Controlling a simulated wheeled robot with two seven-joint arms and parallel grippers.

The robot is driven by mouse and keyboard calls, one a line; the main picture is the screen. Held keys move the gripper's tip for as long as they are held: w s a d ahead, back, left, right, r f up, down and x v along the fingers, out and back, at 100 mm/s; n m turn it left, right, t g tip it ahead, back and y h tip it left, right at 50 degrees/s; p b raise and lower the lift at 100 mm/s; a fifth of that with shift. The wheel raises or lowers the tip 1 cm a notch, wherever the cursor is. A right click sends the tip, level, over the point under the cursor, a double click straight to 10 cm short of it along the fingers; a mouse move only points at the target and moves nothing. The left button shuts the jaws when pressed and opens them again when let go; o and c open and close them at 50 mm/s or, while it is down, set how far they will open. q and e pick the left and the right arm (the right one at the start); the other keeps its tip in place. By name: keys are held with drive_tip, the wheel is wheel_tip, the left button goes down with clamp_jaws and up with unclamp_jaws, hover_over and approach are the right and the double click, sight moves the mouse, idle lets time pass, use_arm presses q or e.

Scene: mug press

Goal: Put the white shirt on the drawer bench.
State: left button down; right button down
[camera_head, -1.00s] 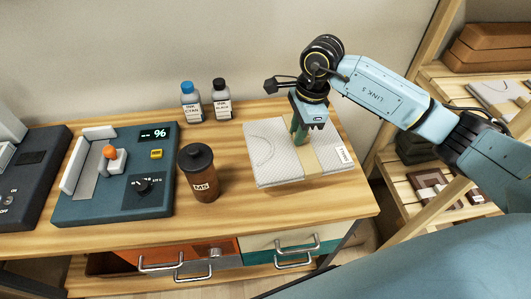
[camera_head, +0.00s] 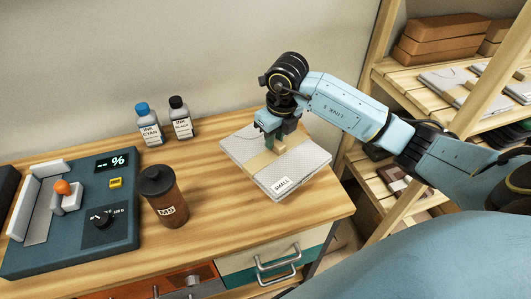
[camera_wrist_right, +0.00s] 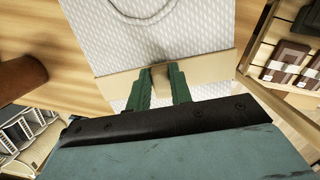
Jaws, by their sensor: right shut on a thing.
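The folded white shirt (camera_head: 300,173) has a tan paper band and a label that reads SMALL. It lies flat on the right part of the wooden drawer bench (camera_head: 240,225). I cannot tell whether its underside is slightly raised. My right gripper (camera_head: 275,142) is over the middle of the shirt, its green fingers shut on the tan band. In the right wrist view the fingers (camera_wrist_right: 160,78) stand at the band, with the white shirt (camera_wrist_right: 190,30) around them. My left gripper is not in view.
Cyan and black ink bottles (camera_head: 148,128) stand behind. A dark press panel (camera_head: 75,240) fills the bench's left. A wooden shelf (camera_head: 425,75) stands to the right. Bare bench top lies in front of the shirt.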

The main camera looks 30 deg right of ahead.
sight(274, 150)
wheel_tip(274, 150, down, 5)
drive_tip(key=shift+r, duration=0.15)
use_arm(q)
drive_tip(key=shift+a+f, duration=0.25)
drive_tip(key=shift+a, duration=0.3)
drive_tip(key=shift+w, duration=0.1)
use_arm(e)
drive_tip(key=shift+b, duration=0.35)
drive_tip(key=c, duration=1.3)
unclamp_jaws()
drive_tip(key=shift+f, duration=0.2)
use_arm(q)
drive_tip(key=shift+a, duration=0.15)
use_arm(e)
drive_tip(key=shift+o, duration=0.2)
drive_tip(key=shift+r, duration=0.1)
